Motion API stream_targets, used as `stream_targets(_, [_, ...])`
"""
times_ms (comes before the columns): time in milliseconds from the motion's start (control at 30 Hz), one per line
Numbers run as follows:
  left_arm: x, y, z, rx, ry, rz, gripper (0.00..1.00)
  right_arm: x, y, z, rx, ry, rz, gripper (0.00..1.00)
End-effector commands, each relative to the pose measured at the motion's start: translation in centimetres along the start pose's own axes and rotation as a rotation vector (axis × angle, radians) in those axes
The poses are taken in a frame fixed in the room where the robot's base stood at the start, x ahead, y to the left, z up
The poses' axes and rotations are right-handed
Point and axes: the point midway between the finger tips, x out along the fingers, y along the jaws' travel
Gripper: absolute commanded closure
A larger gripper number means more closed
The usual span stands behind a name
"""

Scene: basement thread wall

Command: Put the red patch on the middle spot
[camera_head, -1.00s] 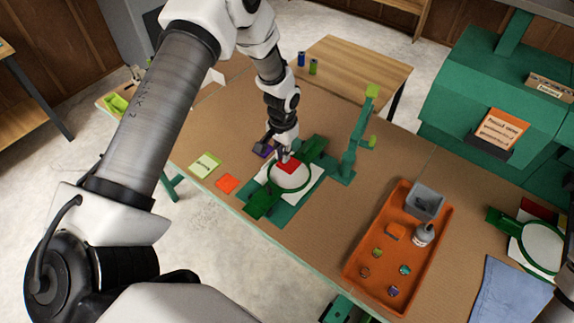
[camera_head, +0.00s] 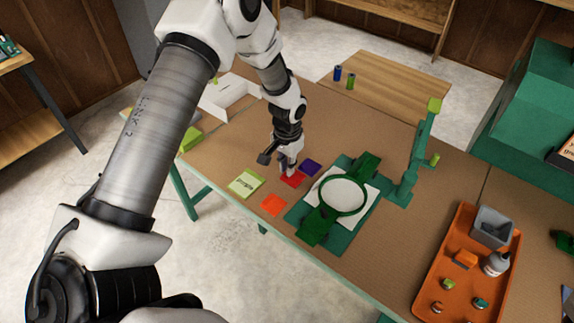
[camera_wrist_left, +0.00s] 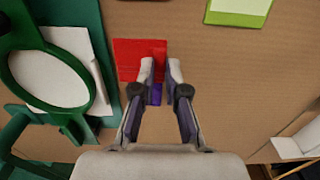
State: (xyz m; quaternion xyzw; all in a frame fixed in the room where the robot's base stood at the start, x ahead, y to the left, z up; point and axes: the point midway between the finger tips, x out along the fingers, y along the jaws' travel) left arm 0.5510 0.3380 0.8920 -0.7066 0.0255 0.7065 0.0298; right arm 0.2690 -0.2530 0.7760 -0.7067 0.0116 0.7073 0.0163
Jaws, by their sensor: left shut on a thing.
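The red patch (camera_head: 293,180) is a flat square at my left gripper (camera_head: 287,170), left of the hoop. In the left wrist view the red patch (camera_wrist_left: 139,60) lies at the fingertips of the left gripper (camera_wrist_left: 160,68), which is shut on its edge. I cannot tell whether the patch touches the table. A green hoop frame (camera_head: 316,226) holds white cloth (camera_head: 342,195); the cloth inside the ring is bare, and no marked spot is legible. A purple patch (camera_head: 311,168) lies just right of the red one. My right gripper is not in view.
An orange patch (camera_head: 273,205) and a yellow-green labelled card (camera_head: 246,183) lie to the left. A green stand (camera_head: 412,165) rises behind the hoop. An orange tray (camera_head: 433,290) with a grey bin (camera_head: 492,227) and bottle (camera_head: 496,263) stands right. Bare tabletop lies between hoop and tray.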

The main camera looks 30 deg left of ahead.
Motion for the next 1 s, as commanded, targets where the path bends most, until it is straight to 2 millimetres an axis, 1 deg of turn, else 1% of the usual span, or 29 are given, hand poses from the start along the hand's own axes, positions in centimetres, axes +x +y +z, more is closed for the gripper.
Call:
stream_targets(367, [0.2, 0.0, 0.0, 0.0, 0.0, 0.0, 1.0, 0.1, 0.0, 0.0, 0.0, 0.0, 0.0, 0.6])
stream_targets(1000, [2.8, 0.0, 0.0, 0.0, 0.0, 0.0, 1.0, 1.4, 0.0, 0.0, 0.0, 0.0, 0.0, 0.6])
